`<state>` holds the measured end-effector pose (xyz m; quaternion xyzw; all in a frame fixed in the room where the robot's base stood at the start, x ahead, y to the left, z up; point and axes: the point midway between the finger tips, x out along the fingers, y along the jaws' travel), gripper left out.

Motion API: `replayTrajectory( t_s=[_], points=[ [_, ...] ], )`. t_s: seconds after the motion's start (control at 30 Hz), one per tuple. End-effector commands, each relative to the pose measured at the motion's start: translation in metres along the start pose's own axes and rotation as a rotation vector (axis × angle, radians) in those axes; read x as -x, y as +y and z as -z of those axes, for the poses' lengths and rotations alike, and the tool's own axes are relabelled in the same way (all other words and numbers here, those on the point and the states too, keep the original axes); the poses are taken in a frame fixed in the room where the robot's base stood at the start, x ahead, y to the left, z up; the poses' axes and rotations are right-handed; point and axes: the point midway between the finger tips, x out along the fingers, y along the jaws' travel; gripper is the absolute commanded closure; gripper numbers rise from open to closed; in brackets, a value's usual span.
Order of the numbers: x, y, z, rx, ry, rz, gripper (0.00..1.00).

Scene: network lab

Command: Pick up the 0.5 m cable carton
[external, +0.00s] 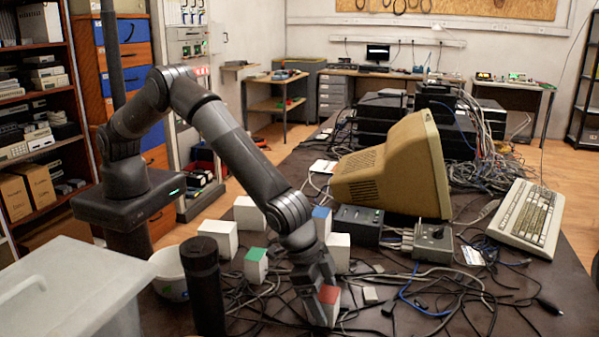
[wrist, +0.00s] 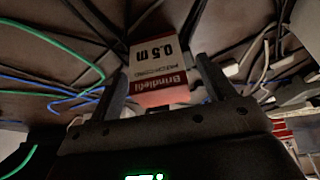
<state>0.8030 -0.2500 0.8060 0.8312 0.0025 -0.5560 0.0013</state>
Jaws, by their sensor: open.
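My gripper (external: 318,297) points down at the table's front. Its two fingers (wrist: 163,82) are open, one on each side of the carton's near end in the wrist view. I cannot tell whether either finger touches it. Part of the carton is hidden behind the fingers in the external view.
A green-topped carton (external: 256,264), a blue-topped carton (external: 321,222) and white boxes (external: 218,238) stand nearby. A black cylinder (external: 203,285) and white bowl (external: 169,272) are left. Loose cables (external: 440,290) cover the table. A beige monitor (external: 385,180) stands behind.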

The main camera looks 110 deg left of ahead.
Motion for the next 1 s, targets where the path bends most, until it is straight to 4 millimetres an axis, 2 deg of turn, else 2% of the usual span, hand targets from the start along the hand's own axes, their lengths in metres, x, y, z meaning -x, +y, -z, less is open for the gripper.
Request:
replayTrajectory(
  t_s=[0.13,0.4,1.0],
  points=[
    [-0.0141,0.0,0.0005,0.0,0.001,-0.002,0.25],
    [-0.0162,0.0003,0.0007,0.0,0.001,-0.002,0.25],
    [-0.016,0.0003,0.0006,0.0,0.001,-0.002,0.73]
  ],
)
